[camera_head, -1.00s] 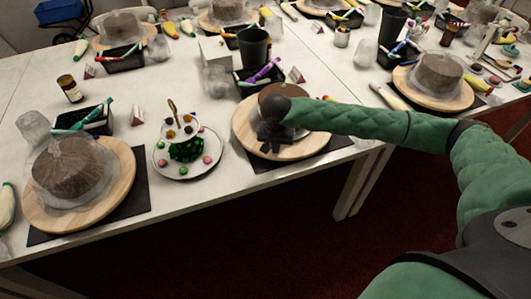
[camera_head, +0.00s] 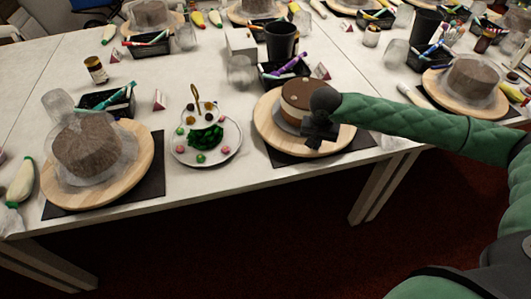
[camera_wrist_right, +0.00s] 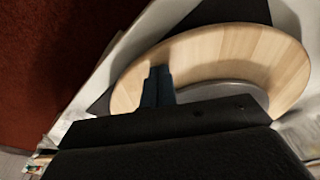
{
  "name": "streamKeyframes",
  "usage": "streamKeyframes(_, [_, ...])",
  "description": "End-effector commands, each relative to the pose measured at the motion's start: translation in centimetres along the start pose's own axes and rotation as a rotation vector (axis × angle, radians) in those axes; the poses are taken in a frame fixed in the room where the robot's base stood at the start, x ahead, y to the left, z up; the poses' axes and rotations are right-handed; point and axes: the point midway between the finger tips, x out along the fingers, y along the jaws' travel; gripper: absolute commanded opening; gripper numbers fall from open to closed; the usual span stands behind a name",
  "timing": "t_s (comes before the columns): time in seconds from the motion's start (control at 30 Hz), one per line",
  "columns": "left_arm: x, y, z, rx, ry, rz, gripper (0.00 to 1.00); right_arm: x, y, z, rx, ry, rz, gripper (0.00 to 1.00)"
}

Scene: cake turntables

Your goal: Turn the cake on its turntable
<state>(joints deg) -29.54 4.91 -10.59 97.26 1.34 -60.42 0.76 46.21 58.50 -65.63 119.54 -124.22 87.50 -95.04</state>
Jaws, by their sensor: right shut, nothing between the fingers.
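A round brown-topped cake with a pale side band (camera_head: 298,95) sits on a wooden turntable (camera_head: 268,125) near the table's front edge, right of centre in the head view. My right gripper (camera_head: 316,141) is over the near right part of this turntable, beside the cake, and hides some of both. In the right wrist view its closed fingers (camera_wrist_right: 157,86) lie over the wooden disc (camera_wrist_right: 235,50), with a grey plate edge (camera_wrist_right: 215,92) behind the gripper body. I cannot tell whether the fingers touch the wood. The gripper is shut and empty. My left gripper is not in view.
A tiered stand of sweets on a plate (camera_head: 205,155) stands close left of the turntable. Another wrapped brown cake (camera_head: 85,145) is on its own wooden board at left. A black pen tray (camera_head: 283,76) and dark cup (camera_head: 281,40) stand behind the cake.

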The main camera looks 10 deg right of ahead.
Motion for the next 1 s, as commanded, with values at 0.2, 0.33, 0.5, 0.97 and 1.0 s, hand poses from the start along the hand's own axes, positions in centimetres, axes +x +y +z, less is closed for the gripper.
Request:
streamKeyframes(0.2, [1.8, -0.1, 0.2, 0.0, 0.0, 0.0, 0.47, 0.6, 2.5, -1.2, 0.002, 0.002, 0.002, 0.0])
streamKeyframes(0.33, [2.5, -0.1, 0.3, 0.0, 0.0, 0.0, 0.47, 0.6, 3.8, -1.9, 0.001, 0.0, 0.001, 0.0])
streamKeyframes(0.5, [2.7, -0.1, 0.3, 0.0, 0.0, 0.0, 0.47, 0.5, 4.6, -2.3, 0.0, 0.001, -0.001, 0.0])
streamKeyframes(0.97, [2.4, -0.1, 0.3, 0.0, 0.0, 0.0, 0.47, -0.5, 4.6, -2.5, 0.0, 0.001, -0.001, 0.0])
streamKeyframes(1.0, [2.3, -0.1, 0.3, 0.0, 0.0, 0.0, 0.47, -0.9, 4.6, -2.5, 0.0, 0.001, -0.001, 0.0])
